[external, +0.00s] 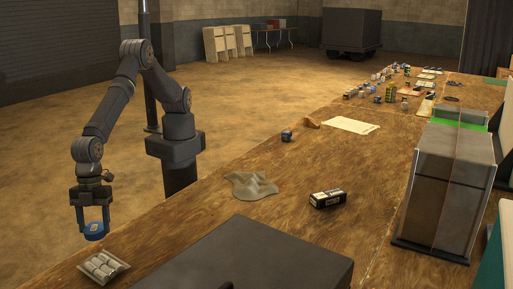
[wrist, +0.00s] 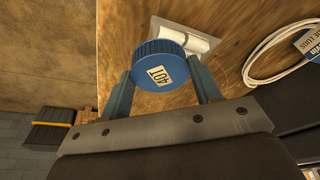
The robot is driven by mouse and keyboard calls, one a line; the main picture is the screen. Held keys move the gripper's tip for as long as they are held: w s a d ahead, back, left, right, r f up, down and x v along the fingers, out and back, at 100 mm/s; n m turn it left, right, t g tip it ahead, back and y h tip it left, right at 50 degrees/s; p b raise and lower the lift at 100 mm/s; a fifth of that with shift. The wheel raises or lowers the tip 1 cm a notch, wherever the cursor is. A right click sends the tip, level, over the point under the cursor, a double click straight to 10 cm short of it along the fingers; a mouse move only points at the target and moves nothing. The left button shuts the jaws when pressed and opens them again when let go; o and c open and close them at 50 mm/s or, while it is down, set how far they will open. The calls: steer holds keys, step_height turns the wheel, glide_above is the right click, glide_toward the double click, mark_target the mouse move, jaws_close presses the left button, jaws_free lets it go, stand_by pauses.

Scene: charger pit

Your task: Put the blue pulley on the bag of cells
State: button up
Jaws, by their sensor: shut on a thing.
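The blue pulley (external: 95,231) is held between the fingers of my gripper (external: 92,214), at the near left end of the wooden table. In the wrist view the pulley (wrist: 160,66) is a round blue disc with a ribbed rim and a pale printed label, gripped between both fingers of my gripper (wrist: 161,72). The bag of cells (external: 103,266) lies flat on the table, with several pale cylinders in it, below and slightly right of the pulley in the external view. In the wrist view the bag (wrist: 196,41) shows behind the pulley, partly hidden by it.
A large dark case (external: 250,258) lies to the right of the bag. A grey cloth (external: 251,186) and a black box (external: 327,199) lie farther along the table (external: 200,215). A white cable coil (wrist: 262,68) and a blue-labelled box (wrist: 309,43) show at right in the wrist view.

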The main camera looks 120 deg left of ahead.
mark_target(105, 252)
steer(key=shift+w+d+f, duration=0.1)
steer(key=shift+w+f, duration=0.3)
steer(key=shift+w, duration=0.2)
steer(key=shift+w+f, duration=0.35)
steer(key=shift+w, duration=0.2)
steer(key=shift+f, duration=1.9)
steer(key=shift+f, duration=0.15)
steer(key=o, duration=1.1)
steer(key=v, duration=1.2)
